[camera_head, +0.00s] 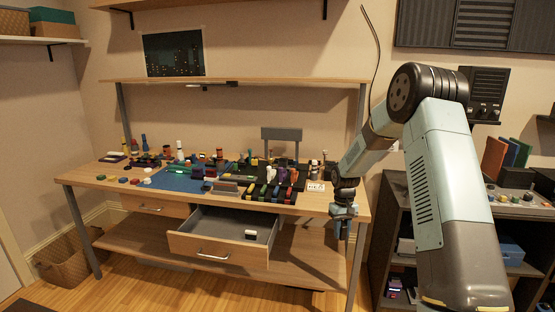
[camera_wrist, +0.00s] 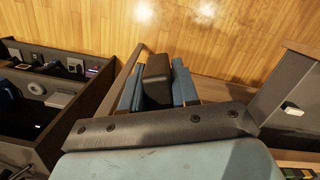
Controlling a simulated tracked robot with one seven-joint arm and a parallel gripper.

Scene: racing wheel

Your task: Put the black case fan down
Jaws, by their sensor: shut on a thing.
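My gripper (camera_wrist: 158,62) is shut on the black case fan (camera_wrist: 157,82), which shows in the wrist view as a dark block between two blue fingers. The wooden floor shows beyond it. In the head view my gripper (camera_head: 343,212) points down at the right front corner of the workbench (camera_head: 110,178). The fan is too small and dark to make out clearly there.
The workbench top holds many small coloured items. Its drawer (camera_head: 218,247) is pulled open, with a small white thing (camera_head: 250,233) inside. A dark shelf unit (camera_head: 392,222) stands to the right, with items in its compartments. The wrist view shows open floor (camera_wrist: 230,35).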

